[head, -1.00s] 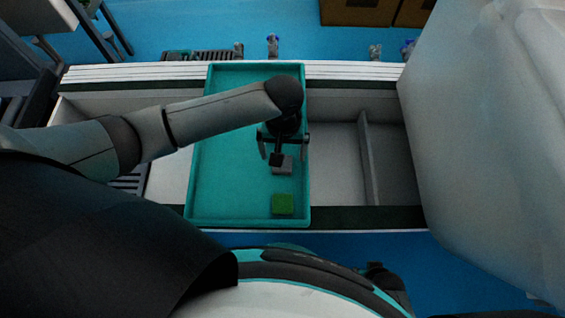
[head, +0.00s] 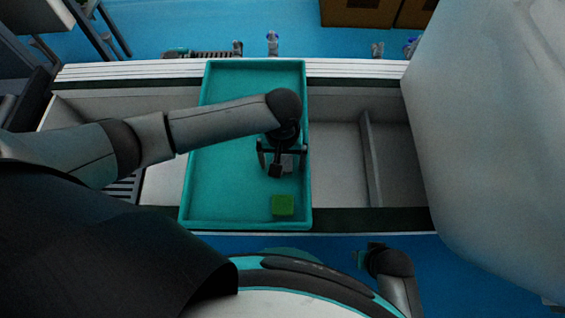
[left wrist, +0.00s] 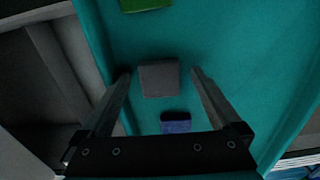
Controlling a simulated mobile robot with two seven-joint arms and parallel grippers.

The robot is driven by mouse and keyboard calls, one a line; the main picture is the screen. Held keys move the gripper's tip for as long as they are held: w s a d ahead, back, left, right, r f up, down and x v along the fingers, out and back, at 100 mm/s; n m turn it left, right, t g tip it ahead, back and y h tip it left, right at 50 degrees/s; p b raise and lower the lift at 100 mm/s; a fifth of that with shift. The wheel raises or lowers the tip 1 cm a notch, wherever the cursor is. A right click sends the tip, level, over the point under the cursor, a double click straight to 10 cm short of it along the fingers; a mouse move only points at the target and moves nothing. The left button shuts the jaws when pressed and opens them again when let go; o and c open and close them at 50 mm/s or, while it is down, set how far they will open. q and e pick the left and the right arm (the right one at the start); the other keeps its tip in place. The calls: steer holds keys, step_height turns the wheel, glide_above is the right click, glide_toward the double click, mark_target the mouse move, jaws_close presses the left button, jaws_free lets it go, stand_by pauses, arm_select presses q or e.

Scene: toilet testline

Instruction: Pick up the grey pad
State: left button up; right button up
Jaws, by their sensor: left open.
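The grey pad (left wrist: 158,78) lies in the teal tray (left wrist: 225,30), and in the left wrist view it shows between the fingertips of my left gripper (left wrist: 160,73). The gripper is open, with a gap on each side of the pad. In the head view my left gripper (head: 283,168) hangs over the right side of the tray, partly hiding the grey pad (head: 287,162). What seems to be my right gripper (head: 367,256) shows small and dark at the lower right, its fingers unclear.
A green pad (head: 283,205) lies in the tray nearer to me. A blue pad (left wrist: 176,123) lies close to the grey one in the left wrist view. The tray's left part is bare. Pale compartments with a divider (head: 371,160) are right of the tray, beside a large pale translucent shape (head: 495,130).

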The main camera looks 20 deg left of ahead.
arm_select(q)
steer(key=c, duration=1.4)
steer(key=shift+r, duration=0.15)
